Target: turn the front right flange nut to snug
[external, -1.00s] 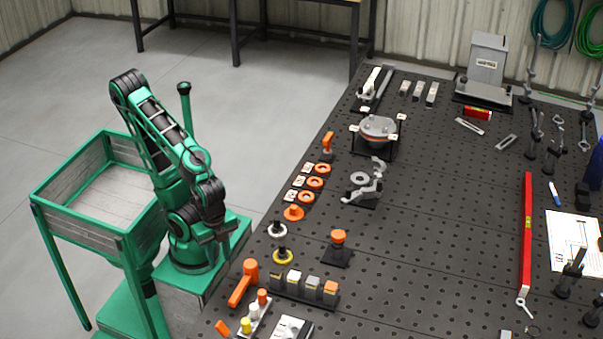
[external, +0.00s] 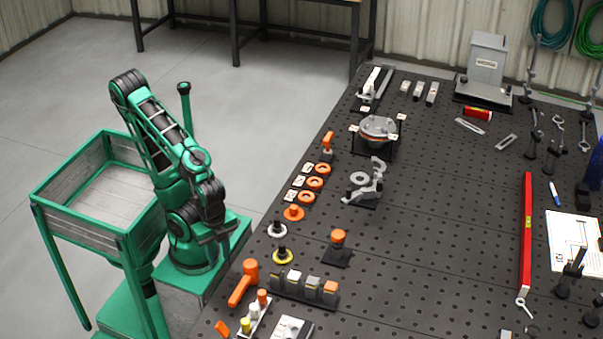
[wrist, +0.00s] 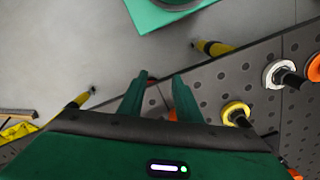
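A round grey flange (external: 380,126) with a copper-coloured edge sits on a dark stand towards the back left of the perforated bench. Its nuts are too small to tell apart, so I cannot make out the front right one or its state. Small white tags stand beside the flange. My gripper (external: 222,240) is by the bench's left edge, far in front of the flange and not touching it. In the wrist view my gripper (wrist: 160,82) has its two green fingers apart with nothing between them. The flange is not in the wrist view.
Orange rings (external: 314,183), a white ring (external: 277,230), a yellow ring (external: 282,256) and an orange-handled tool (external: 243,283) lie along the near left edge. A grey bracket (external: 366,187) stands just in front of the flange. The middle of the bench (external: 440,220) is clear.

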